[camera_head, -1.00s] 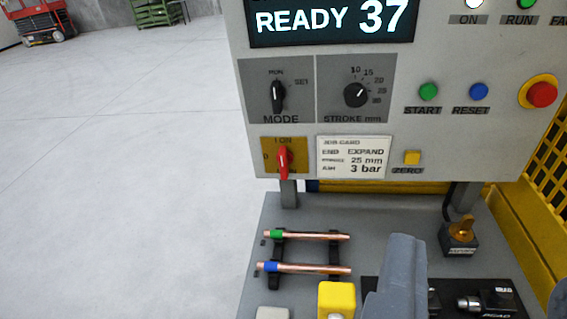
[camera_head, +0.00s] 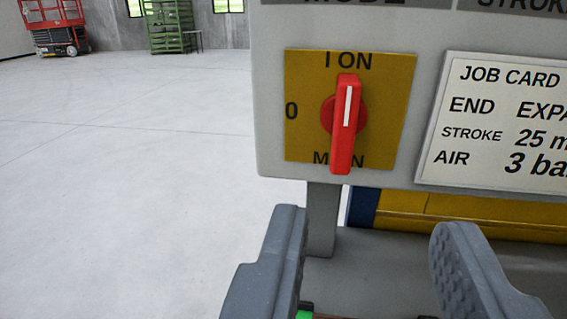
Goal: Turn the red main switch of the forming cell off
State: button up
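The red main switch (camera_head: 346,120) sits on a yellow plate (camera_head: 395,85) at the lower left corner of the grey control panel. Its handle stands upright, with its white line up toward "I ON"; "0" is printed at the left of the plate. My gripper (camera_head: 368,245) shows at the bottom of the picture, its two grey fingers wide apart with nothing between them. In the picture the fingertips lie below the switch, and neither touches it.
A job card (camera_head: 500,125) is right of the switch. A grey post (camera_head: 322,220) stands below the panel. A green-marked tube end (camera_head: 305,314) shows at the bottom edge. Open floor (camera_head: 130,190) lies left; a red lift (camera_head: 55,25) and green rack (camera_head: 172,25) are far back.

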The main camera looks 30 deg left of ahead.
aim_at(346, 126)
jog(key=x, duration=1.4)
jog(key=shift+s+a+f, duration=0.1)
jog(key=shift+a+f, duration=0.05)
jog(key=shift+f, duration=0.25)
grip_shut()
